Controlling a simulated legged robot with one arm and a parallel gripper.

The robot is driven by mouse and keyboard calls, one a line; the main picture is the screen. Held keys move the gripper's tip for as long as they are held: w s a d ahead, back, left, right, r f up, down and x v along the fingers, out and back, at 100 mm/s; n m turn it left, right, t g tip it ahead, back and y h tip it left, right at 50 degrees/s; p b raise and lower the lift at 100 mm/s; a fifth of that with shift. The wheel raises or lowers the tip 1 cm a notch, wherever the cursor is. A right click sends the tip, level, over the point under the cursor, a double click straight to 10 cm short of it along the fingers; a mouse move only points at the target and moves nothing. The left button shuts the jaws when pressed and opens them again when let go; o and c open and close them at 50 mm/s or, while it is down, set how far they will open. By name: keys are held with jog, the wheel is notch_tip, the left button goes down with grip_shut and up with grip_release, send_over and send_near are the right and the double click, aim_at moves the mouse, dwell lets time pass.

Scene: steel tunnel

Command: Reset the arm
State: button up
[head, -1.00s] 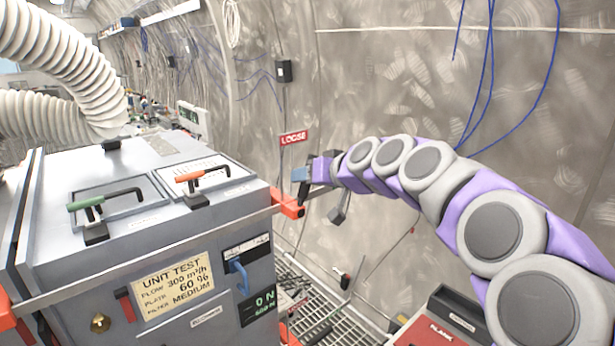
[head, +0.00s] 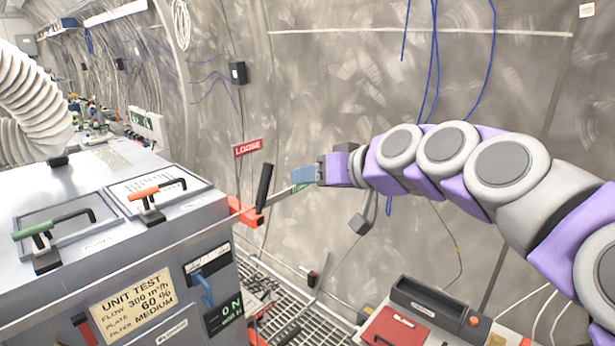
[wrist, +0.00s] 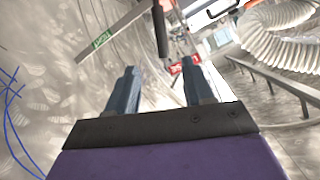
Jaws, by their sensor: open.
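My purple and grey arm reaches in from the right edge in the head view. My gripper (head: 304,175) has blue fingers and is in front of the tunnel wall, to the right of the grey test unit (head: 150,235). In the wrist view my gripper (wrist: 157,88) has its two blue fingers spread apart with nothing between them. A black handle (head: 264,187) on a metal bar stands just left of the fingertips in the head view. It also shows beyond the fingers in the wrist view (wrist: 160,28). I cannot tell how close it is.
The unit's top has a green handle (head: 42,230) and an orange handle (head: 150,190). A red LOOSE sign (head: 247,147) is behind the bar. A red case (head: 395,330) and a grey tray (head: 440,303) sit at lower right. White corrugated hoses (head: 35,100) are at left.

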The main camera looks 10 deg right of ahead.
jog(key=s+a+f+g+h, duration=0.1)
jog(key=s+a+f+g, duration=0.25)
jog(key=s+f, duration=0.55)
jog(key=s+a+f+g+h, duration=0.2)
jog(key=s+a+f+g, duration=0.15)
jog(key=s+f, duration=0.45)
jog(key=s+d+f+m+g+h, duration=0.1)
jog(key=s+d+f+g+h, duration=0.1)
jog(key=s+f, duration=0.4)
jog(key=s+d+f+m+g+h, duration=0.1)
jog(key=s+d+f, duration=0.4)
jog(key=s, duration=0.8)
jog(key=f+g+h, duration=0.1)
jog(key=g, duration=0.1)
jog(key=shift+s+g, duration=0.15)
jog(key=shift+g, duration=0.25)
